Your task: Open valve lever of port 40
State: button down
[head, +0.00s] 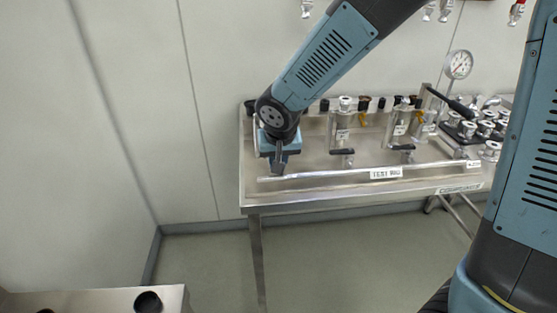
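A steel bench along the wall carries a row of metal cylinder fittings. Two black valve levers show on the front of it, one left (342,151) and one right (403,147). I cannot read any port number, so I cannot tell which lever belongs to port 40. My gripper (278,168) points down over the left end of the bench, left of both visible levers. Its fingers are small and dark here, and I cannot tell whether they are open or hold anything. My wrist hides part of the bench behind it.
The bench (310,184) has a raised front rail with a "TEST RIG" label (386,173). A pressure gauge (459,65) and a black rack of fittings (480,128) stand at its right. Another steel surface (100,300) is at lower left. Floor before the bench is clear.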

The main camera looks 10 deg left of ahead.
jog(key=shift+w+r, duration=0.1)
jog(key=c, duration=1)
grip_release()
jog(key=shift+c, duration=0.2)
jog(key=v, duration=1.3)
jog(key=shift+r, duration=0.25)
